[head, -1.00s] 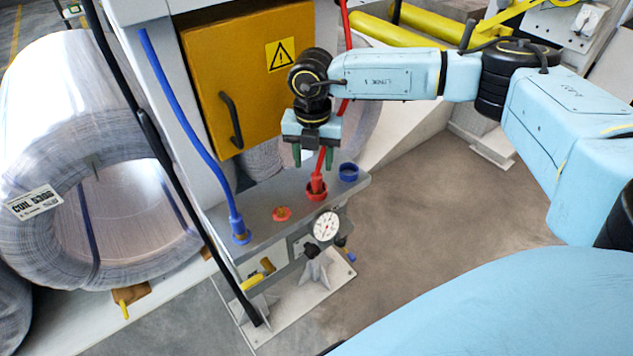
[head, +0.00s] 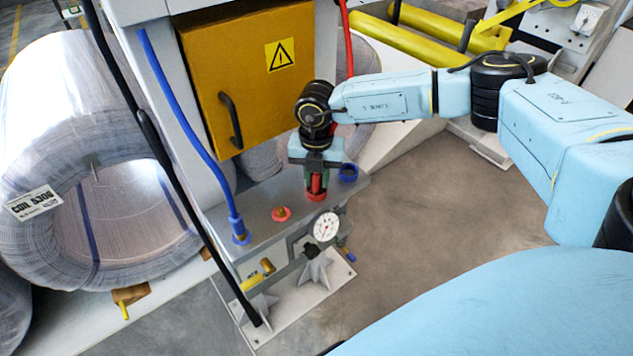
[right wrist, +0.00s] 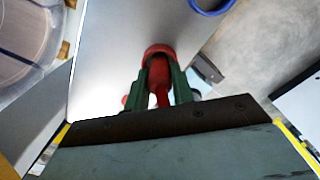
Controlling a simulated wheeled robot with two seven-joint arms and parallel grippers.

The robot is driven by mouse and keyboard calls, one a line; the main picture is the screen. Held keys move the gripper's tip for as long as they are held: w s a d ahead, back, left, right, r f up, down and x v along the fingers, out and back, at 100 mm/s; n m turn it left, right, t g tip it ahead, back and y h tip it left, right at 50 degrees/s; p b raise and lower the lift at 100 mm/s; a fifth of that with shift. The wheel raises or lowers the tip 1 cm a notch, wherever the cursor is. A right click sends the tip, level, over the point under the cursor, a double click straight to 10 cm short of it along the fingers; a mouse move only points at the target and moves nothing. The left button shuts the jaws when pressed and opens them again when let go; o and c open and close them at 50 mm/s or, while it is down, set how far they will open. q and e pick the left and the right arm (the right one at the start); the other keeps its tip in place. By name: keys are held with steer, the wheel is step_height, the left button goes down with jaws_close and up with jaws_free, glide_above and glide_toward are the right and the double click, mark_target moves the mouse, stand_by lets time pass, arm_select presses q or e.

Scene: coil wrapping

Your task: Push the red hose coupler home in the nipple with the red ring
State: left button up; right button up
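The red hose coupler (head: 316,183) stands upright at the red ring (head: 316,197) on the grey bench top. I cannot tell how deep it sits in the nipple. My right gripper (head: 316,188) points down over it, with a green finger on each side. In the right wrist view the fingers (right wrist: 162,88) close in on the red coupler (right wrist: 160,70), with the red ring (right wrist: 159,49) just beyond the tips. The gripper hides the upper part of the coupler and the hose end. My left gripper is not in view.
An empty blue ring (head: 348,172) is close on the right of the gripper. A small red fitting (head: 281,214) lies to the left. A blue hose (head: 190,125) ends in a blue ring. A gauge (head: 326,226) is at the bench's front, and an orange cabinet (head: 245,75) stands behind.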

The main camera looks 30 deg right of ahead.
jaws_close()
steer(key=shift+r, duration=0.15)
